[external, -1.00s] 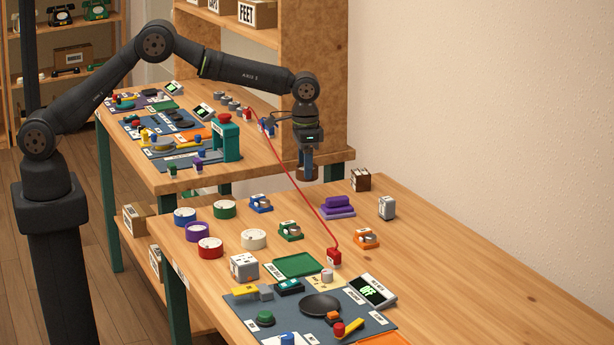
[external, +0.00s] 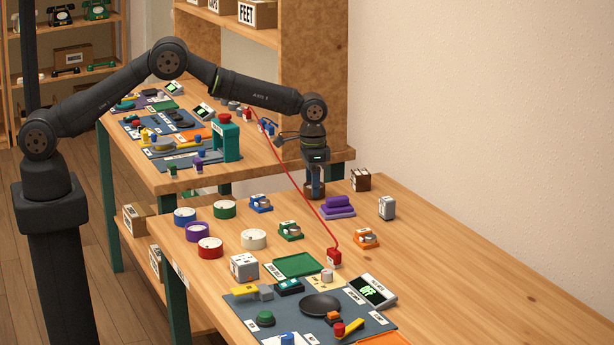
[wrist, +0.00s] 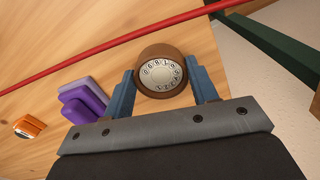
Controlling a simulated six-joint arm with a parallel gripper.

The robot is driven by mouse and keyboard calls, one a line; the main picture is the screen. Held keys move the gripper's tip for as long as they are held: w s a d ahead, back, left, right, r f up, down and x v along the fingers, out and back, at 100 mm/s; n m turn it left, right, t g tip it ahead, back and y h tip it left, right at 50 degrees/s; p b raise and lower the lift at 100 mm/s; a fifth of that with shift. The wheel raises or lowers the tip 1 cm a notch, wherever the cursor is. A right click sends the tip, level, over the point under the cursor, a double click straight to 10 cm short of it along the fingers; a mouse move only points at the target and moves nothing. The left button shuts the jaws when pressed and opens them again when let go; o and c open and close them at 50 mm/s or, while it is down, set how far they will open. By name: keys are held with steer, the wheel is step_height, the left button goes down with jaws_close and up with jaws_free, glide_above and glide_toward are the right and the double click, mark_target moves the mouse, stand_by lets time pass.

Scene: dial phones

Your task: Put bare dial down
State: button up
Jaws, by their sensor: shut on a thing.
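The bare dial (wrist: 161,73) is a brown round block with a pale numbered face. In the wrist view it sits between the two blue fingers of my gripper (wrist: 163,84), which is shut on it. In the external view my gripper (external: 315,184) points down at the far end of the near table (external: 470,270), with the brown dial (external: 314,191) at its fingertips. I cannot tell whether the dial touches the tabletop.
A purple stacked piece (external: 337,207) lies close to the right of my gripper, and a blue piece (external: 261,203) lies to its left. A red cord (external: 295,185) runs past the gripper. A dark brown box (external: 361,180) stands to the right.

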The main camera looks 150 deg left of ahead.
steer(key=o, duration=1)
steer(key=shift+f, duration=0.15)
step_height(320, 180, up, 12)
steer(key=shift+r, duration=0.2)
steer(key=shift+f, duration=0.1)
step_height(320, 180, down, 13)
steer(key=shift+r, duration=2.5)
steer(key=shift+f, duration=0.1)
